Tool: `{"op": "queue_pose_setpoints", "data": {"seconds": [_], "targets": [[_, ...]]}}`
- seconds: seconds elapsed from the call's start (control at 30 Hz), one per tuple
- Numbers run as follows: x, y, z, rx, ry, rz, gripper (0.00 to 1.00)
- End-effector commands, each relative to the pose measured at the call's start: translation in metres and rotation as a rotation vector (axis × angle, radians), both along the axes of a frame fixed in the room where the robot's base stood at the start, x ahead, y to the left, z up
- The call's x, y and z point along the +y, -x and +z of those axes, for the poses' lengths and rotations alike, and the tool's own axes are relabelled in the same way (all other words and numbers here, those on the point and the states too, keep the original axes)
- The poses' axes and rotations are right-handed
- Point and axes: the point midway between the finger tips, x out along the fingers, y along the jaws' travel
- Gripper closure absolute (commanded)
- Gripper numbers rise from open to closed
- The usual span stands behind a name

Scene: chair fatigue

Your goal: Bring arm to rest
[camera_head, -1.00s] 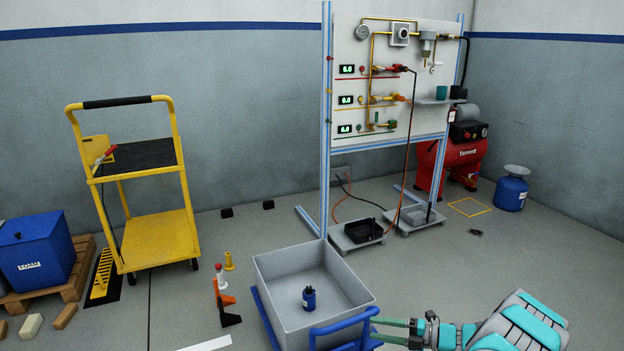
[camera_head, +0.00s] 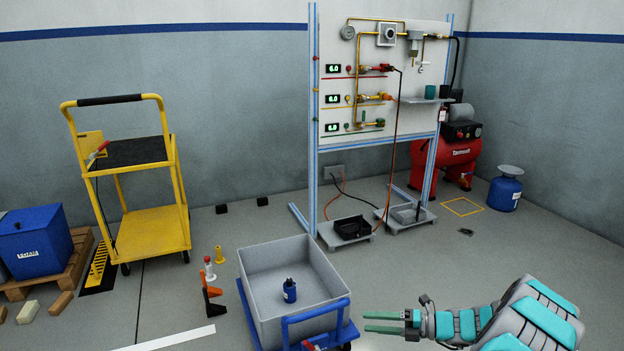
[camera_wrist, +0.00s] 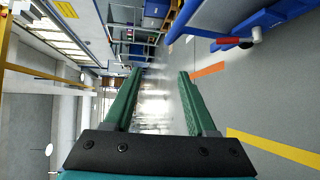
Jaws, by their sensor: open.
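My gripper (camera_head: 368,322) is at the lower right in the head view, at the end of my teal-and-grey arm, and points left. Its two green fingers are apart with nothing between them. The wrist view also shows the open gripper (camera_wrist: 160,85), with a clear gap between the fingers. The gripper is to the right of the blue cart (camera_head: 318,322) that bears a grey bin (camera_head: 262,305), and looks apart from it.
A yellow trolley (camera_head: 150,230) stands at left near a blue box (camera_head: 35,243) on a pallet. A panel stand (camera_head: 385,75) with gauges and hoses is behind, with a red compressor (camera_head: 448,158) and blue tank (camera_head: 505,190). The floor between the stand and my arm is clear.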

Motion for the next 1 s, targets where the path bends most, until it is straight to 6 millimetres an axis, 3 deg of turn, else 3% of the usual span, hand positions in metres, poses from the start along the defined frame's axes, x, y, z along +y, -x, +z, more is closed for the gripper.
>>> {"op": "queue_pose_setpoints", "data": {"seconds": [0.17,0.37,0.7,1.0], "targets": [[0.029,0.013,0.033,-0.134,0.049,0.107,0.43],[0.072,0.045,0.081,-0.381,0.138,0.303,0.43],[0.128,0.134,0.147,-0.865,0.277,0.709,0.43],[0.140,0.219,0.176,-1.269,0.358,1.090,0.43]]}}
